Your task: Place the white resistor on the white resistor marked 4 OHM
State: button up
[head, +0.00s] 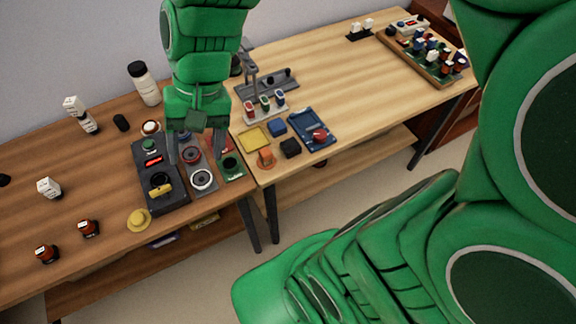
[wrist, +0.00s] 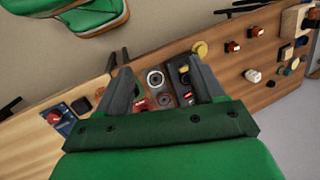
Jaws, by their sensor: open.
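Several white blocks that look like resistors are in the head view. One white block (head: 48,187) with small dark marks stands alone on the brown table at the left; a white block also shows in the wrist view (wrist: 253,75). Another white block (head: 73,105) is at the back left, close against a second white block (head: 88,123); I cannot tell if they are stacked. Two more small white blocks (head: 362,26) sit on a black holder at the far back. No marking is readable as 4 OHM. My gripper (head: 195,150) is open and empty above the test panel.
The dark test panel (head: 154,196) with a red display and round speakers (head: 202,180) lie below my gripper. A white bottle with a black cap (head: 146,84) stands behind. Orange-brown parts (head: 88,228) and a yellow knob (head: 139,219) are near the front edge. A crowded tray (head: 421,64) is at right.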

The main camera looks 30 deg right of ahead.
jog(key=s+d+f+n+h, duration=0.1)
jog(key=s+d+h, duration=0.3)
jog(key=s+d, duration=0.7)
jog(key=shift+d+f, duration=0.2)
jog(key=shift+d, duration=0.55)
jog(key=o, duration=0.6)
jog(key=shift+a+n, duration=0.1)
jog(key=shift+n, duration=0.2)
jog(key=w+a+r+n, duration=0.25)
jog(key=w+a, duration=0.25)
jog(key=w, duration=0.3)
jog(key=w+a+r+n, duration=0.1)
jog(key=w+a+n, duration=0.2)
jog(key=w+a, duration=0.35)
jog(key=w+a+n+t, duration=0.1)
jog(key=w+a+n, duration=0.3)
jog(key=w+a, duration=0.8)
jog(key=s+a+f+n, duration=0.1)
jog(key=a+f+n, duration=0.2)
jog(key=a, duration=0.9)
jog(key=s+a+f+n, duration=0.1)
jog(key=a+f+n, duration=0.25)
jog(key=a, duration=0.85)
jog(key=s+a+f+n, duration=0.15)
jog(key=a+f, duration=0.25)
jog(key=a, duration=0.8)
notch_tip(320, 180, down, 10)
jog(key=shift+w+a+t, duration=0.15)
jog(key=shift+w+t, duration=0.15)
